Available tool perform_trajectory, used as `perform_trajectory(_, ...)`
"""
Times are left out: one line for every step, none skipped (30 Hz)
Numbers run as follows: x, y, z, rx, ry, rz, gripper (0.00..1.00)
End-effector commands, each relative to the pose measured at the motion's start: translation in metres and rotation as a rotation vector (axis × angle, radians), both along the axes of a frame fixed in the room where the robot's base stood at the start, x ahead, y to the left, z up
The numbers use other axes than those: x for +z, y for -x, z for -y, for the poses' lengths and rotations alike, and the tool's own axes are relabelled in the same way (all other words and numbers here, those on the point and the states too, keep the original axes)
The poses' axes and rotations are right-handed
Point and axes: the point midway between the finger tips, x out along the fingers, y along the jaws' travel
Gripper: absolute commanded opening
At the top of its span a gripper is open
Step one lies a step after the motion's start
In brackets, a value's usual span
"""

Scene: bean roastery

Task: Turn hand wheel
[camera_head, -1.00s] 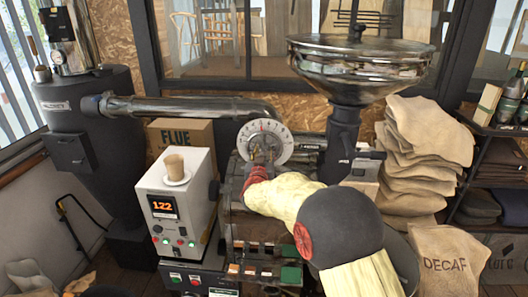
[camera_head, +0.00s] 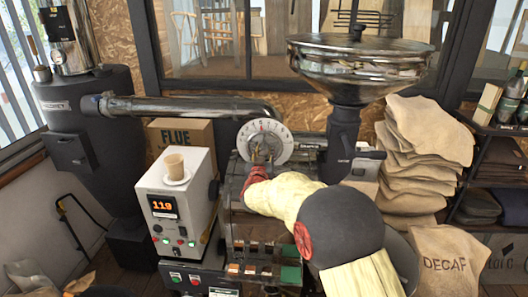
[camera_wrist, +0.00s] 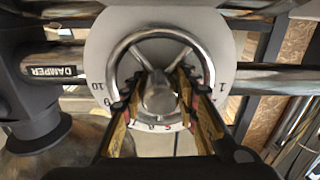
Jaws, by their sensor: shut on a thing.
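The hand wheel (camera_wrist: 118,62) is a chrome ring with spokes and a round central hub. Behind it is a pale round dial plate (camera_wrist: 102,45) with numbers around its rim, also visible in the head view (camera_head: 264,128). My gripper (camera_wrist: 158,82) faces the wheel, with one finger on each side of the hub, and is shut on the wheel. Which part the pads press is hard to tell. In the head view, my gripper (camera_head: 262,163) is at the lower part of the dial, and it and my arm hide most of the wheel.
A pipe with a DAMPER label (camera_wrist: 55,72) runs behind the dial. A control box (camera_head: 178,207) reading 119, with a cup (camera_head: 174,165) on top, stands to the left. A metal hopper (camera_head: 360,65) rises to the right, beside stacked sacks (camera_head: 425,145).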

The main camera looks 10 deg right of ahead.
Motion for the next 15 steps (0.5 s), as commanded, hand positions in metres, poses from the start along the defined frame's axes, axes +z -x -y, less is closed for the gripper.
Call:
perform_trajectory(0.0,0.0,-0.0003,0.001,0.0,0.0,0.0)
perform_trajectory(0.0,0.0,-0.0003,0.001,0.0,0.0,0.0)
perform_trajectory(0.0,0.0,-0.0003,0.001,0.0,0.0,0.0)
perform_trajectory(0.0,0.0,-0.0003,0.001,0.0,0.0,0.0)
perform_trajectory(0.0,0.0,-0.0003,0.001,-0.001,0.0,0.0)
perform_trajectory(-0.0001,0.0,-0.0004,0.001,-0.003,0.001,0.0)
perform_trajectory(-0.0002,0.0,-0.0004,0.001,-0.005,0.001,0.0)
perform_trajectory(-0.0004,0.0,-0.0004,0.001,-0.009,0.003,0.0)
perform_trajectory(-0.0006,0.0,-0.0005,0.001,-0.015,0.006,0.0)
perform_trajectory(-0.0007,0.0,-0.0005,0.001,-0.021,0.008,0.0)
perform_trajectory(-0.0009,-0.0001,-0.0006,0.001,-0.028,0.01,0.0)
perform_trajectory(-0.0012,-0.0001,-0.0005,0.001,-0.04,0.014,0.0)
perform_trajectory(-0.0015,-0.0001,-0.0005,0.0,-0.052,0.019,0.0)
perform_trajectory(-0.0018,-0.0001,-0.0006,0.0,-0.065,0.023,0.0)
perform_trajectory(-0.0024,0.0,-0.0006,0.0,-0.084,0.029,0.0)
